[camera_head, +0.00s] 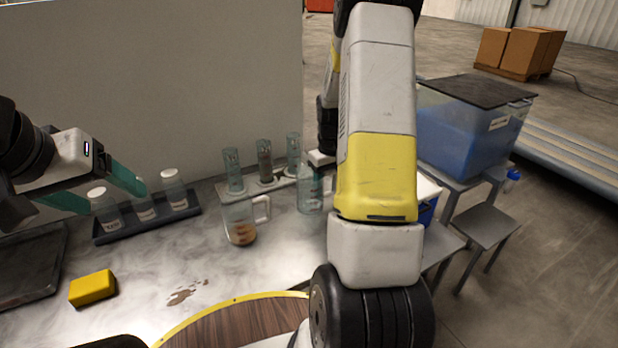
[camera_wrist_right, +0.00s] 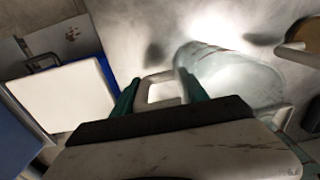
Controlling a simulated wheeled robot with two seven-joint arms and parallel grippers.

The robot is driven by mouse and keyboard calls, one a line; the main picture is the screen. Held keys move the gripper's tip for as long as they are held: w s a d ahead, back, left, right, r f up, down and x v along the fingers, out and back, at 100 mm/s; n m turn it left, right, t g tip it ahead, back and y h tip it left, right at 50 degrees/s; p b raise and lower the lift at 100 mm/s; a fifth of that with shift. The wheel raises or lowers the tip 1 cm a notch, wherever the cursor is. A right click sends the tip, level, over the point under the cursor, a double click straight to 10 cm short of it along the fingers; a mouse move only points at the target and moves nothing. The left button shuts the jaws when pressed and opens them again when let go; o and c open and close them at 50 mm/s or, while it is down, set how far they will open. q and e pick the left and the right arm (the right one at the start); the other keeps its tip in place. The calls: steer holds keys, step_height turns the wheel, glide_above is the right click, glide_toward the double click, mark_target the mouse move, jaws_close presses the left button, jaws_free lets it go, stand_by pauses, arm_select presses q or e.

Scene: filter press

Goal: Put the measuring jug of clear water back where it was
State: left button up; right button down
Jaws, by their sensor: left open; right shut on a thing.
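The measuring jug of clear water (camera_head: 311,195) stands at the right end of the bench, partly hidden by my right arm. In the right wrist view the jug (camera_wrist_right: 235,78) looks clear, with its pale handle (camera_wrist_right: 155,78) between the teal fingers. My right gripper (camera_wrist_right: 160,92) is shut on that handle; the arm hides this grip in the head view. Whether the jug's base touches the bench I cannot tell. My left gripper (camera_head: 95,190) is open and empty at the left, in front of or above the bottle rack.
A second jug (camera_head: 240,222) with brown residue stands close left of the clear one. Behind them is a rack with several cylinders (camera_head: 264,160). A dark rack (camera_head: 150,226) holds white-capped bottles. A yellow sponge (camera_head: 92,288) and brown spill (camera_head: 186,292) lie in front.

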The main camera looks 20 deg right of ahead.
steer(key=shift+f, duration=0.6)
steer(key=shift+f, duration=0.1)
steer(key=c, duration=0.6)
jaws_free()
step_height(320, 180, up, 12)
steer(key=shift+f, duration=0.1)
steer(key=s+a+r+t+y, duration=0.1)
steer(key=s+a+r+t, duration=0.2)
steer(key=s+a+r, duration=0.5)
steer(key=s+a+r+m+t+y, duration=0.1)
steer(key=s+a+r+t, duration=0.2)
steer(key=s+a+r, duration=0.5)
steer(key=s+a, duration=0.1)
steer(key=s, duration=0.4)
steer(key=shift+s+a, duration=0.2)
steer(key=shift+s, duration=0.05)
